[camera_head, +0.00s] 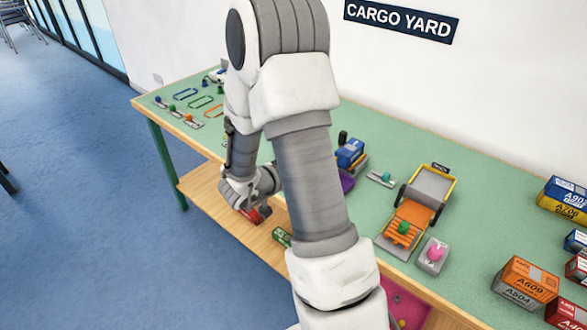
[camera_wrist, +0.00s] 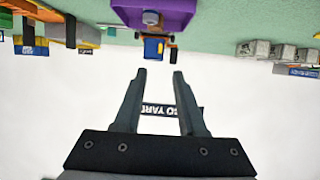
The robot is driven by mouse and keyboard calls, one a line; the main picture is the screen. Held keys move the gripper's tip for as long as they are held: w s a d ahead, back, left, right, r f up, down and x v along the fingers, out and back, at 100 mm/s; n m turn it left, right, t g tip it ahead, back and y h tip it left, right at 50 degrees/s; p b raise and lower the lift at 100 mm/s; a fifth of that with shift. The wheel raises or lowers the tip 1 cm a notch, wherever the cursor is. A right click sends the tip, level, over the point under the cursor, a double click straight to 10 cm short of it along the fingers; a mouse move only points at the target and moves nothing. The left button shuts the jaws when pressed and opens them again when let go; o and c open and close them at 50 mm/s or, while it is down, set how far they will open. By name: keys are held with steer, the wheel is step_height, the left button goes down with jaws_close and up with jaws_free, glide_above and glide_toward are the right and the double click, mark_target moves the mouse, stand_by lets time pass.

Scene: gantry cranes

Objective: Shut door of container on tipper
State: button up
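A yellow and orange machine with a grey tray (camera_head: 431,185), which looks like the tipper, stands on the green table right of my arm. An orange slatted part and a green knob are at its near end. I cannot make out a container or an open door on it. A purple-bodied vehicle (camera_head: 347,183) with a blue block (camera_head: 350,153) is partly hidden by my arm. A purple body (camera_wrist: 155,14) also shows at the top of the wrist view. My gripper (camera_wrist: 159,74) is open, with nothing between its fingers. In the head view the hand is low behind my arm.
A red object (camera_head: 262,213) and a green block (camera_head: 282,237) are by the wooden front ledge (camera_head: 232,213). A grey box with a pink knob (camera_head: 435,253) stands near the tipper. Labelled containers (camera_head: 526,281) crowd the right. Coloured loops (camera_head: 200,102) lie far left.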

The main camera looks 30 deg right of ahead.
steer(key=v, duration=0.5)
steer(key=shift+a+p, duration=0.2)
steer(key=shift+p, duration=0.15)
